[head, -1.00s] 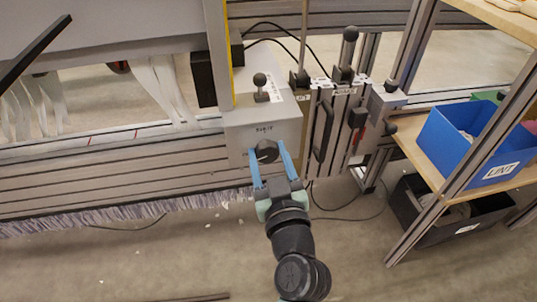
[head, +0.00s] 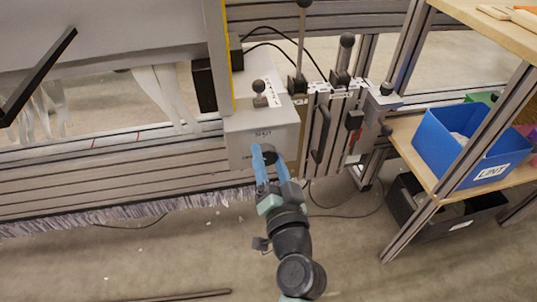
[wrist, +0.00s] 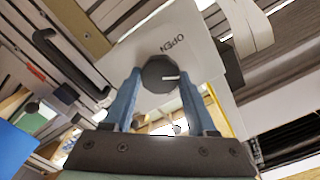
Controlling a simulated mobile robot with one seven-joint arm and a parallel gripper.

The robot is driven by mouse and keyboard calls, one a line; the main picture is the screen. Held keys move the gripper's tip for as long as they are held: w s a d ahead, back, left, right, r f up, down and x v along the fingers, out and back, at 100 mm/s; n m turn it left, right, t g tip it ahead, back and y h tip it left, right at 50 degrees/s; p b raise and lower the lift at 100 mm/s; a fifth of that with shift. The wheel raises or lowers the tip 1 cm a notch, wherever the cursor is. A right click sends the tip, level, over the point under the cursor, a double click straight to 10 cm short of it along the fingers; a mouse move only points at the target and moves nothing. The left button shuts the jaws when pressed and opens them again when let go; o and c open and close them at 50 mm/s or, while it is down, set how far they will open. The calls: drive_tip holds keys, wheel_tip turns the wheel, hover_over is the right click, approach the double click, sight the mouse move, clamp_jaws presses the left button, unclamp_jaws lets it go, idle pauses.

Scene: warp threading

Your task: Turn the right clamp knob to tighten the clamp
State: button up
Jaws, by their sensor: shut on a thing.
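The right clamp knob (wrist: 158,75) is dark and many-sided, with a white line on its face. It sits on the front of a light grey clamp box (head: 250,125); the word OPEN is printed on the box beside it in the wrist view. My gripper (wrist: 159,82) is shut on the knob, one blue finger on each side. In the head view my gripper (head: 269,157) reaches the lower front of the box, and its fingers hide most of the knob.
To the right are a black handle (head: 321,135) and a bracket with levers. Further right, a shelf holds a blue LINT bin (head: 462,145), with a black bin (head: 450,210) below.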

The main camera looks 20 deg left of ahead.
drive_tip(key=m+p, duration=0.2)
drive_tip(key=m, duration=0.4)
drive_tip(key=shift+m, duration=0.3)
drive_tip(key=m+p, duration=0.3)
drive_tip(key=m, duration=0.3)
drive_tip(key=shift+f, duration=0.2)
drive_tip(key=o, duration=1.4)
drive_tip(key=p+v, duration=0.2)
drive_tip(key=v, duration=1.1)
drive_tip(key=shift+d, duration=0.1)
